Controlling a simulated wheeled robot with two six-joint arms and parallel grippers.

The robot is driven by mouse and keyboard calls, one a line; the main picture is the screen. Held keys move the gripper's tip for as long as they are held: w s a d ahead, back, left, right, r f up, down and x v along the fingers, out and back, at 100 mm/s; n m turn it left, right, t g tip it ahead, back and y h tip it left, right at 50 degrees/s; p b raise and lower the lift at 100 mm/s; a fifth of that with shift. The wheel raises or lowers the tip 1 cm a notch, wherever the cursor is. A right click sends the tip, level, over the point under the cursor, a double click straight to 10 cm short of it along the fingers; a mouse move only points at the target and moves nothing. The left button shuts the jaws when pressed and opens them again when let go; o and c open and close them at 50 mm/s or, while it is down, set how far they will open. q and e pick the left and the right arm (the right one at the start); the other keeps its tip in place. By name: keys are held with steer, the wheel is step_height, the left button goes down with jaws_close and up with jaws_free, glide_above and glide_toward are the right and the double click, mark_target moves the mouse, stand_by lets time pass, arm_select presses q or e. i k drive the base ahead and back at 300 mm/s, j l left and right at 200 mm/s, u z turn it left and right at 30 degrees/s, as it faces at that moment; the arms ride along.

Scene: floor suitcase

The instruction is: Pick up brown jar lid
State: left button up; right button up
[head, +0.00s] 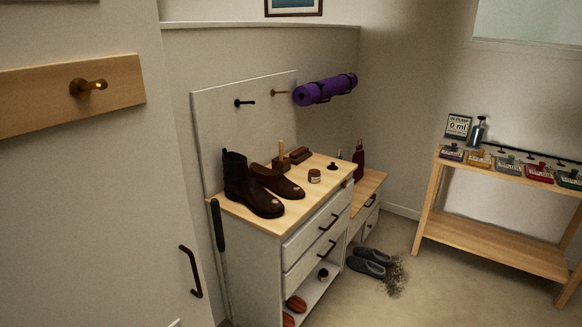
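A small brown jar (314,176) with a pale label stands on the wooden top of the white shoe cabinet (262,221). A small dark, flat piece (332,166) with a raised middle lies to its right, near the cabinet's right edge. It may be the brown jar lid, but it is too small to tell. Another small dark round jar or tin (323,274) with a light band sits in the open lower shelf. Neither of my grippers is in view.
Brown boots (249,187) and brush-like blocks (290,158) share the cabinet top. A lower wooden bench (371,184) with a dark bottle (358,161) adjoins it. Grey slippers (370,260) and scattered dirt (396,276) lie on the floor. A wooden rack (495,234) stands right.

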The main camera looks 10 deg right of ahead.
mark_target(332, 167)
steer(key=i+l+u, duration=0.2)
steer(key=l+u, duration=0.15)
steer(key=i+l+u, duration=0.15)
steer(key=l+u, duration=0.25)
steer(key=i+l+u, duration=0.1)
steer(key=l+u, duration=0.25)
